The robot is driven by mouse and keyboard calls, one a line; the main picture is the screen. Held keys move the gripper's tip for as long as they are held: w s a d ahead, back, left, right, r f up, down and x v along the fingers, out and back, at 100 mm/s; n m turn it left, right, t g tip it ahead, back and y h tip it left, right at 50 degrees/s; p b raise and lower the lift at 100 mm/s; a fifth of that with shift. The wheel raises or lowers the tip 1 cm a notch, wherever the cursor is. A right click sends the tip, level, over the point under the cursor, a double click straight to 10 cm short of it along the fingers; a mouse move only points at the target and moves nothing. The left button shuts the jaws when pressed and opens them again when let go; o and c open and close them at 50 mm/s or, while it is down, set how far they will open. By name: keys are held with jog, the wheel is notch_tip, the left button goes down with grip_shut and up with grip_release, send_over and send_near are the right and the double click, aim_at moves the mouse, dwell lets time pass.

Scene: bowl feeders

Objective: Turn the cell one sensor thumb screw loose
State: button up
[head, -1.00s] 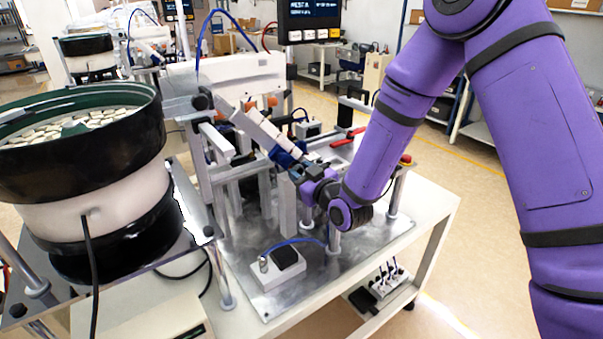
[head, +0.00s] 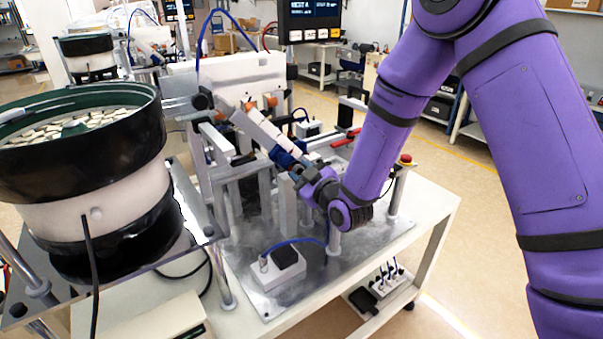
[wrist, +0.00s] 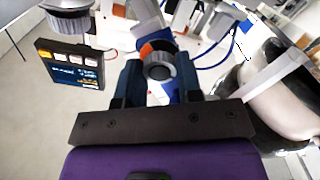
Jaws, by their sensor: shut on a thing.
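The thumb screw (wrist: 159,68) is a round grey knurled knob with a dark face, in the middle of the wrist view. An orange part shows just behind it. My gripper (wrist: 158,76) has its two blue fingers on either side of the knob and is shut on it. In the head view my gripper (head: 284,158) is at the front of the feeder fixture, by the end of the slanted light-grey track (head: 255,128). The thumb screw cannot be made out there, hidden by the gripper and fixture parts.
A black-rimmed bowl feeder (head: 85,160) full of pale parts stands at left. A display (head: 310,20) hangs above the fixture and also shows in the wrist view (wrist: 70,65). Another knob (wrist: 70,20) is at top left there.

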jog(key=o, duration=0.9)
jog(key=v, duration=1.1)
jog(key=shift+w, duration=0.1)
jog(key=shift+w, duration=0.1)
jog(key=s+d+r+m+g+h, duration=0.2)
jog(key=d+r+m+g+h, duration=0.35)
jog(key=d+r, duration=0.8)
jog(key=s+d+r+m+g+h, duration=0.1)
jog(key=s+d+r+m, duration=0.1)
jog(key=s, duration=0.5)
jog(key=s+d+r+m+g+h, duration=0.2)
jog(key=s+d+r, duration=0.2)
jog(key=s, duration=0.4)
jog(key=s+d+r+m+g+h, duration=0.1)
jog(key=s+d+r+m, duration=0.2)
jog(key=s, duration=0.5)
jog(key=shift+s+d+r+h, duration=0.1)
jog(key=shift+s+d+h, duration=0.1)
jog(key=shift+s+h, duration=0.05)
